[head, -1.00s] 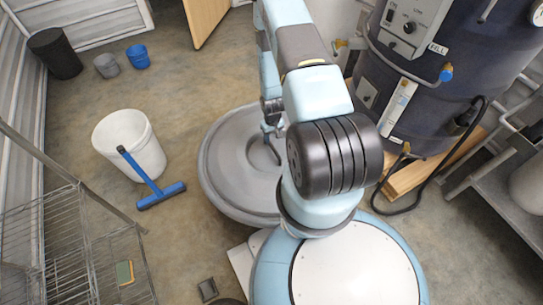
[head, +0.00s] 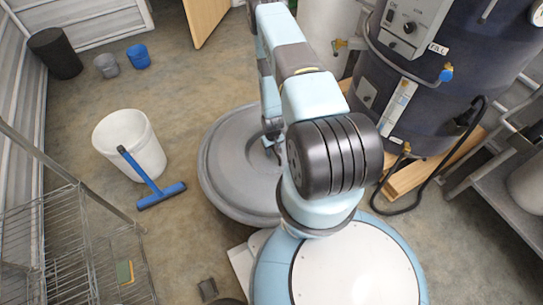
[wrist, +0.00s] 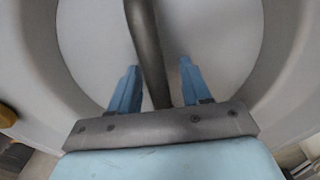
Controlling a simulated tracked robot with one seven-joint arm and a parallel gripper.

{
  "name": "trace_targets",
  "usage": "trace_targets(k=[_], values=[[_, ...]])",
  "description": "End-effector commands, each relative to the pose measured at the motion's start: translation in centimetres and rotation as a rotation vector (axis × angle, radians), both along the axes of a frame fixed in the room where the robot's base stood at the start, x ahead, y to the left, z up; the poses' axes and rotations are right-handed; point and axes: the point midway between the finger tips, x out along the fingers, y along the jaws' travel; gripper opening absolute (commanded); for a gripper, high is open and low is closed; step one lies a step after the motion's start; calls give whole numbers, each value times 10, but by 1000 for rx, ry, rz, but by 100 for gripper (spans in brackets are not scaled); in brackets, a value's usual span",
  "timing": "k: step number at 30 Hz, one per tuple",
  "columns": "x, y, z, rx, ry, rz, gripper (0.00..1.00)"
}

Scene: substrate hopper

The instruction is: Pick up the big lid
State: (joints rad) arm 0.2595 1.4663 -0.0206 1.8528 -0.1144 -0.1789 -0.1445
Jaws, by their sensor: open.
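The big lid (head: 222,170) is a wide grey disc with a raised rim, lying level near the floor left of my arm in the head view. In the wrist view its pale surface (wrist: 85,45) fills the middle. A dark bar-like handle (wrist: 143,30) rises from it. My gripper (wrist: 159,65) is open, with one blue finger on each side of the handle. I cannot tell whether either finger touches it. In the head view my gripper (head: 272,138) is over the lid, partly hidden by my arm, which also covers the lid's right side.
A white bucket (head: 128,150) with a blue squeegee (head: 150,182) stands left of the lid. A wire rack (head: 75,245) is at lower left. A dark tank (head: 410,90) on wooden boards and a black cable are close on the right. Floor behind the lid is clear.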

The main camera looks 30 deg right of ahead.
Motion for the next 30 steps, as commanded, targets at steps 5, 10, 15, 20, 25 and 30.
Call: trace_targets(k=[5, 10, 15, 20, 25, 30], values=[[-1, 0, -4, 0, 1, 0, 48], [0, 0, -4, 0, 0, 0, 48], [0, 0, -4, 0, 0, 0, 48], [0, 0, -4, 0, 0, 0, 33], [0, 0, -4, 0, 0, 0, 17], [0, 0, -4, 0, 0, 1, 1]])
